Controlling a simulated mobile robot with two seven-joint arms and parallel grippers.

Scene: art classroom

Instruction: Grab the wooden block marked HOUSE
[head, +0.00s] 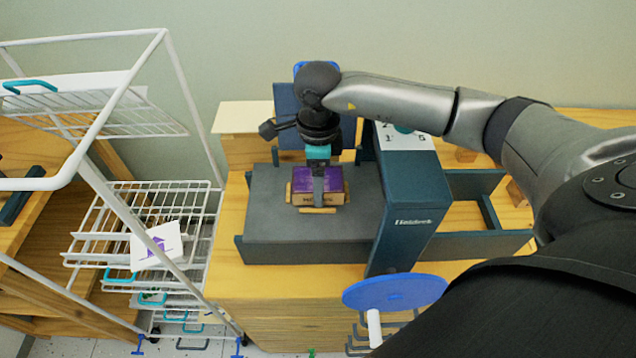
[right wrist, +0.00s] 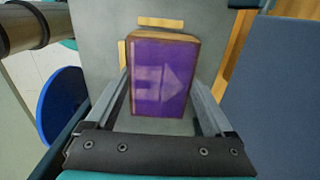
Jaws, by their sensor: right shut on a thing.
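The wooden block (head: 305,184) has a purple top face and bare wood sides; dark lettering on its front side is too small to read surely. It sits on the grey press bed between small wooden strips. In the right wrist view the block (right wrist: 160,88) shows a paler house-like or arrow-like shape on its purple face. My right gripper (head: 319,186) reaches down over it and is shut on it, with one finger on each side in the wrist view (right wrist: 160,95). I cannot tell whether the block is clear of the bed. My left gripper is not in view.
The grey press bed (head: 265,215) stands on a wooden cabinet, with the press's dark housing (head: 405,215) close on the right. A blue disc (head: 395,291) sticks out in front. A white wire rack (head: 195,205) at left holds a card with a purple print (head: 157,246).

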